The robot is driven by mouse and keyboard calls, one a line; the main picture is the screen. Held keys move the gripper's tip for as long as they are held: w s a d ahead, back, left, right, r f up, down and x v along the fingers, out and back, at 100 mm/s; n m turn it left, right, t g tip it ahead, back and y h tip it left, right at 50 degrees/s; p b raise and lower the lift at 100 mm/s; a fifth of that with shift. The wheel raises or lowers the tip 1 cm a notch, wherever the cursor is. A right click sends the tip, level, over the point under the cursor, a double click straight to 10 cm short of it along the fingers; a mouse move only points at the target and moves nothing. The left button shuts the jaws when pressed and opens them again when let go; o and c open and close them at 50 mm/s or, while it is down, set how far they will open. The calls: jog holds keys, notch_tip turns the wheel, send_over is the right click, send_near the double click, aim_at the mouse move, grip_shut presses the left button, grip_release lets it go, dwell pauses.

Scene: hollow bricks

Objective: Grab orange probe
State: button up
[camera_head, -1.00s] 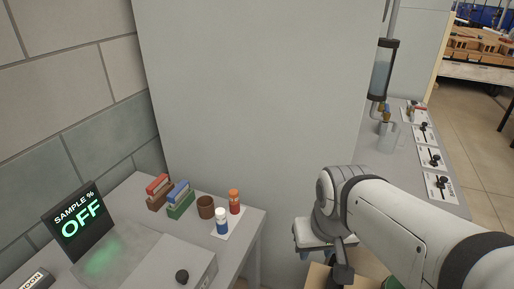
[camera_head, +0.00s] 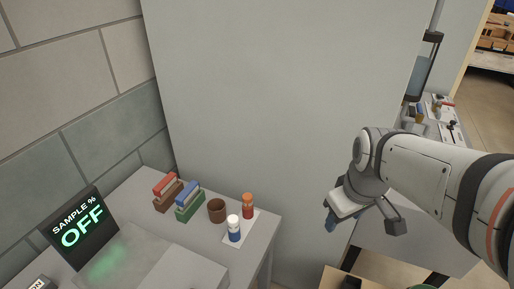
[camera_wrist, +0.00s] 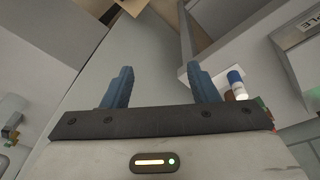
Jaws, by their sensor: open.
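The orange probe (camera_head: 247,206), a small cylinder with an orange top and a red lower part, stands upright on a white card (camera_head: 240,238) near the right edge of the table. A white and blue probe (camera_head: 234,229) stands just in front of it. My gripper (camera_head: 331,222) is to the right of the table, apart from both probes. In the wrist view its blue fingers (camera_wrist: 160,85) are spread with nothing between them. The white and blue probe (camera_wrist: 236,84) shows beyond the right finger. I cannot make out the orange probe clearly there.
A brown cup (camera_head: 217,211) stands left of the probes. Red-brown and blue-green block sets (camera_head: 189,203) are further left. A large grey panel (camera_head: 280,90) rises behind the table.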

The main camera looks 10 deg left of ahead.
jog(key=w+a+n+p, duration=0.1)
jog(key=w+a+n, duration=0.35)
jog(key=n, duration=0.25)
jog(key=n+g+p, duration=0.2)
jog(key=n+p, duration=0.2)
jog(key=n, duration=1.7)
send_over(248, 195)
jog(key=s, duration=0.1)
jog(key=f, duration=0.7)
jog(key=shift+s+a+f, duration=0.15)
jog(key=shift+a+f, duration=0.1)
jog(key=shift+f, duration=0.15)
jog(key=shift+a+f+n, duration=0.1)
jog(key=shift+f+n, duration=0.2)
jog(key=shift+f, duration=0.1)
jog(key=f, duration=0.2)
jog(key=w+f+p, duration=0.1)
jog(key=f, duration=0.3)
jog(key=shift+w+d, duration=0.15)
jog(key=shift+d, duration=0.15)
jog(key=shift+f, duration=0.55)
jog(key=shift+c, duration=0.4)
jog(key=c, duration=1)
